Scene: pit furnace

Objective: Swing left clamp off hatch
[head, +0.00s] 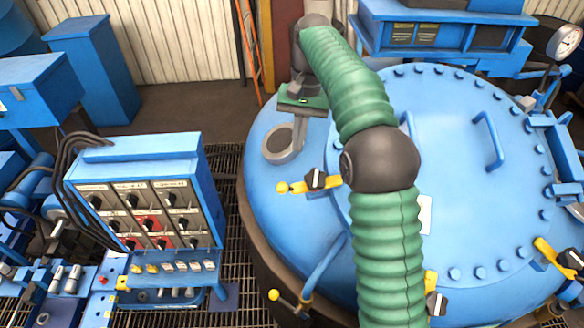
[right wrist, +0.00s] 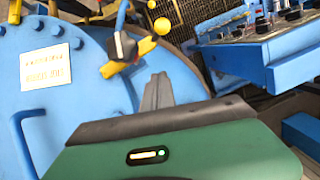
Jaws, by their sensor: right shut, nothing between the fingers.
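The left clamp (head: 315,180) sits on the left edge of the round blue hatch (head: 455,180). My right gripper (head: 297,140) points down, shut and empty, beyond the clamp. In the wrist view its fingertips (right wrist: 158,82) are close to the clamp, apparently apart from it. My left gripper is out of view.
My green-sleeved right arm covers the hatch's left part. A blue hatch handle (head: 488,140), several rim bolts and another clamp (head: 572,257) are to the right. A yellow ball lever (head: 274,295) and blue pipe (head: 325,265) are below. A control box (head: 140,195) stands left.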

